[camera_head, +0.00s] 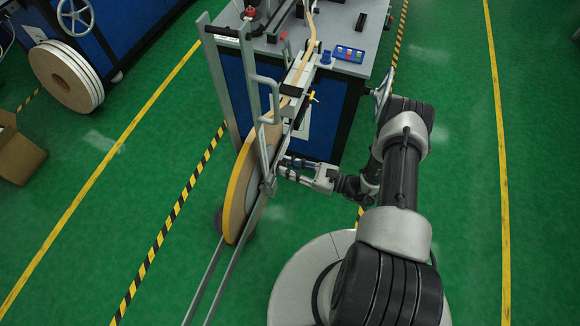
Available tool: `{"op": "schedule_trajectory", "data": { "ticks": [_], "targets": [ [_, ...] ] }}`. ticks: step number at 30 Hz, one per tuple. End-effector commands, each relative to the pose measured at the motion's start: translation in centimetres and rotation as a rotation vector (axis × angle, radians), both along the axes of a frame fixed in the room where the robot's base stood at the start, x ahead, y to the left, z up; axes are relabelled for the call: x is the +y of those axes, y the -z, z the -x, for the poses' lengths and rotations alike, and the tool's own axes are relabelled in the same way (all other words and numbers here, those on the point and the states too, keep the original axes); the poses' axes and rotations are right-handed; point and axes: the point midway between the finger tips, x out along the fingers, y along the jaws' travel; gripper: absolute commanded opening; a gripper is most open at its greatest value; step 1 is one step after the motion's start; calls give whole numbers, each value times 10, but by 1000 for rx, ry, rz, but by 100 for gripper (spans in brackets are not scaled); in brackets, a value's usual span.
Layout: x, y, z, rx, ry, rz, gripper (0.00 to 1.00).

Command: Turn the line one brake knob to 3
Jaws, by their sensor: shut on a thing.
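A large tape reel (239,190) with a tan-yellow rim stands upright in a grey metal payoff frame (219,75) in front of the blue machine. My gripper (283,169) reaches in from the right to the hub side of this reel. Its fingers are shut on a small part at the hub, which looks like the line one brake knob. The knob is mostly hidden by the fingers and the frame, and its scale and setting cannot be read.
The blue machine (310,127) with a grey top stands behind the frame. A control box with coloured buttons (349,53) is on the top. Long grey rails (222,278) run toward the front. Spare reels (66,77) and a cardboard box (17,155) are at left. Green floor is open at right.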

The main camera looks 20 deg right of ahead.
Motion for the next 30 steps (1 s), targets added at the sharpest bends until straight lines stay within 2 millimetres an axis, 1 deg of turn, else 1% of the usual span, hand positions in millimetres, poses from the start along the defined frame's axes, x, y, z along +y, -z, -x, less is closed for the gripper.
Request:
{"op": "schedule_trajectory", "data": {
  "ticks": [1, 4, 5, 11, 17, 23, 30],
  "targets": [
    [0, 0, 0, 0, -1, 0, 8],
    [0, 0, 0, 1, -1, -1, 1],
    [0, 0, 0, 1, -1, -1, 0],
    [0, 1, 0, 9, -1, -6, 0],
    [0, 1, 0, 59, -1, -42, 0],
    [0, 2, 0, 169, -1, -123, 0],
    [0, 2, 0, 349, -1, -253, 0]
  ]
}}
